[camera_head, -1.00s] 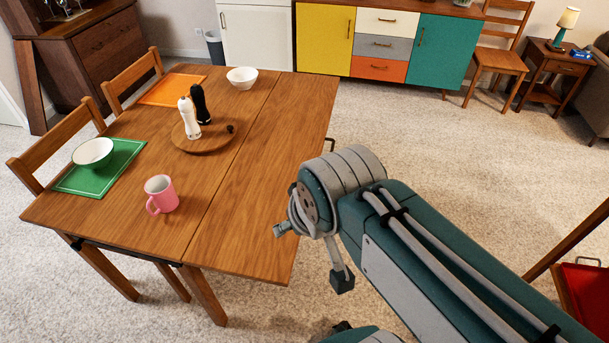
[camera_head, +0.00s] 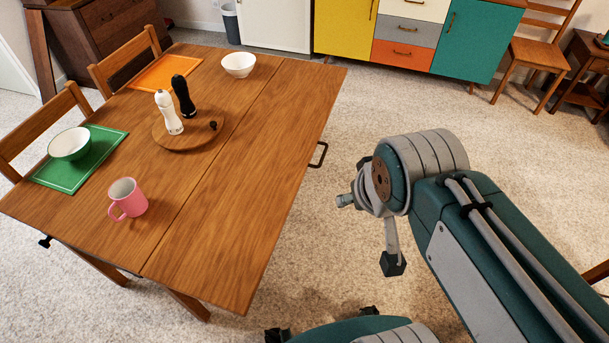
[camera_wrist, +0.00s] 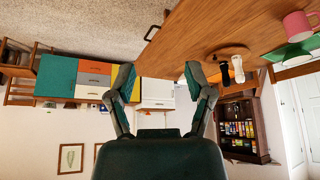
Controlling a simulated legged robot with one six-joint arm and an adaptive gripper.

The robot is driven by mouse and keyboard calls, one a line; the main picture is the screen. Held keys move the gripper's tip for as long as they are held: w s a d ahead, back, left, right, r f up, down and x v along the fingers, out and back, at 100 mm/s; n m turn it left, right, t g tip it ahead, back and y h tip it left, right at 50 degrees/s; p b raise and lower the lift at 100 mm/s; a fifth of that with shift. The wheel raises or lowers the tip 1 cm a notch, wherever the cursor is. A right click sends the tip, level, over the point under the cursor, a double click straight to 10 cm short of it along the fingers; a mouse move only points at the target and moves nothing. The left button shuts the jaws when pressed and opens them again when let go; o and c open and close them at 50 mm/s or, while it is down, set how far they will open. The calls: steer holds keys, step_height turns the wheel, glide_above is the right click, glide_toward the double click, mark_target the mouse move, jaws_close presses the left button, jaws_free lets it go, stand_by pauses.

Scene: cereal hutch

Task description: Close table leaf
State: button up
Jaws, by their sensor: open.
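The wooden table (camera_head: 140,240) has a leaf (camera_head: 255,190) along its right side, past a straight seam. The leaf looks level with the main top and its surface is bare. A dark handle (camera_head: 318,155) sticks out from the leaf's outer edge; it also shows in the wrist view (camera_wrist: 152,32). My gripper (camera_wrist: 160,82) shows in the wrist view with its two fingers spread and nothing between them. It is apart from the leaf and the handle. The wrist view is upside down.
On the main top are a pink mug (camera_head: 128,198), a round board (camera_head: 190,138) with white and black mills, two white bowls, and green and orange placemats. Chairs stand at the left. Colourful cabinets (camera_head: 400,55) line the back.

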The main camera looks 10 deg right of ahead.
steer(key=shift+w+a, duration=0.45)
steer(key=shift+a, duration=0.05)
steer(key=c, duration=0.5)
steer(key=w+f+m+g, duration=0.1)
steer(key=w, duration=0.2)
steer(key=w+a+f+g, duration=0.1)
steer(key=w+f, duration=0.1)
steer(key=w, duration=0.2)
steer(key=w+a+f+m, duration=0.1)
steer(key=w+f, duration=0.1)
steer(key=w, duration=0.2)
steer(key=shift+a+f+m+g, duration=0.2)
steer(key=shift+m+g, duration=0.1)
steer(key=shift+g, duration=0.1)
jaws_close()
steer(key=m+g, duration=0.3)
glide_above(284, 218)
step_height(284, 218, down, 14)
step_height(284, 218, down, 14)
